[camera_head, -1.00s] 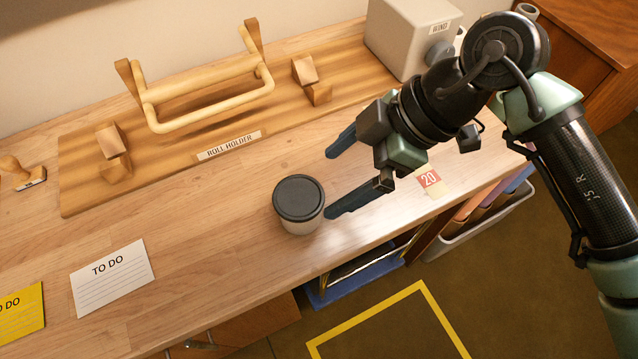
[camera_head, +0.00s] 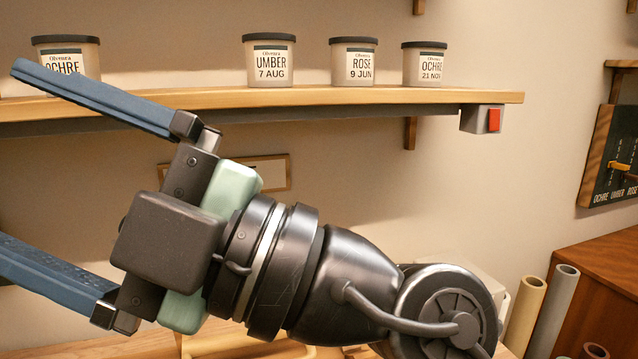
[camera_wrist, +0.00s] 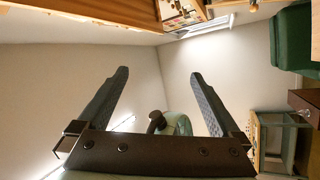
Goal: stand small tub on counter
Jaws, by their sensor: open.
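On the wooden shelf (camera_head: 330,97) in the head view stand several pale tubs with dark lids: an OCHRE tub (camera_head: 86,62) at far left, partly hidden by my upper finger, an UMBER 7 AUG tub (camera_head: 270,62), a ROSE 9 JUN tub (camera_head: 354,64) and an OCHRE 21 NOV tub (camera_head: 425,66). The two on the right look smaller. My gripper (camera_head: 8,160) is open and empty, in front of and mostly below the shelf. Its lower finger runs off the left edge. In the wrist view my gripper (camera_wrist: 158,72) has nothing between its fingers. The counter top is mostly hidden.
A grey block with a red face (camera_head: 494,120) sits at the shelf's right end. A dark labelled board (camera_head: 615,155) hangs on the right wall. Cardboard-like tubes (camera_head: 540,310) stand beside a wooden cabinet (camera_head: 600,265) at lower right.

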